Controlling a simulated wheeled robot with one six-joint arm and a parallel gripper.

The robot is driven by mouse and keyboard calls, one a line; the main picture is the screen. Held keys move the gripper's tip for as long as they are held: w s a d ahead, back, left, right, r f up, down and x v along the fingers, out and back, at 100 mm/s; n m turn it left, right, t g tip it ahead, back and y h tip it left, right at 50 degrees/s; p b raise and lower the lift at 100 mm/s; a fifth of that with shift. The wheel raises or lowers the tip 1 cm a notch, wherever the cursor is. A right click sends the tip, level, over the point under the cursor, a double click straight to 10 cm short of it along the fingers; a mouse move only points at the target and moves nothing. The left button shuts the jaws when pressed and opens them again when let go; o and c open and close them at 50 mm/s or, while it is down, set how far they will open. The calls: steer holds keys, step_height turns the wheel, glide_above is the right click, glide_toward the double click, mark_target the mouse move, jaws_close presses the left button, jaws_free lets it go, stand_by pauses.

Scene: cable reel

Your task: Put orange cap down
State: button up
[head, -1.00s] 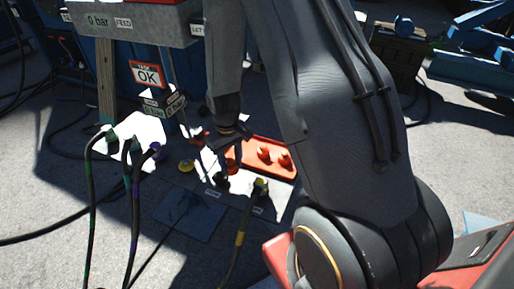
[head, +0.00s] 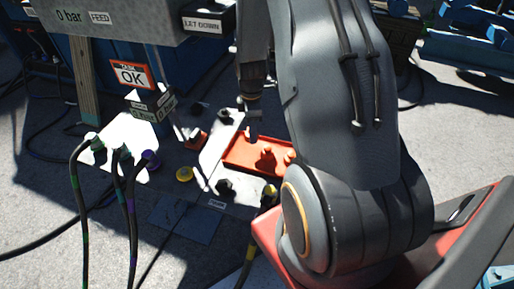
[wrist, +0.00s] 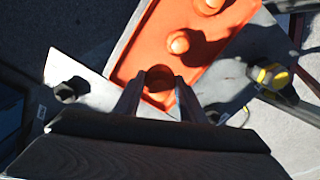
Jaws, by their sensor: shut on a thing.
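In the wrist view an orange cap (wrist: 159,80) sits between the two fingertips of my gripper (wrist: 158,92), which is shut on it. The cap is over the near end of the orange tray (wrist: 135,45); I cannot tell whether it touches the tray floor. Two other orange caps stand in the tray, one (wrist: 178,42) close to the held one and one (wrist: 210,4) at the top edge. In the head view my gripper (head: 252,135) is at the left part of the tray (head: 240,158), and the held cap is mostly hidden.
Dark connectors stand beside the tray, one (wrist: 70,90) at left and a yellow-ringed one (wrist: 270,76) at right. A yellow cap (head: 184,174) and a purple one (head: 151,160) are left of the tray. Black cables (head: 78,200) rise at left. A "LET DOWN" box (head: 208,22) overhangs behind.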

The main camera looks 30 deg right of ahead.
steer(key=shift+f+p, duration=0.45)
steer(key=shift+f, duration=3.3)
steer(key=o, duration=1.2)
steer(key=shift+f, duration=0.1)
steer(key=shift+r+b, duration=0.55)
steer(key=shift+r, duration=3.35)
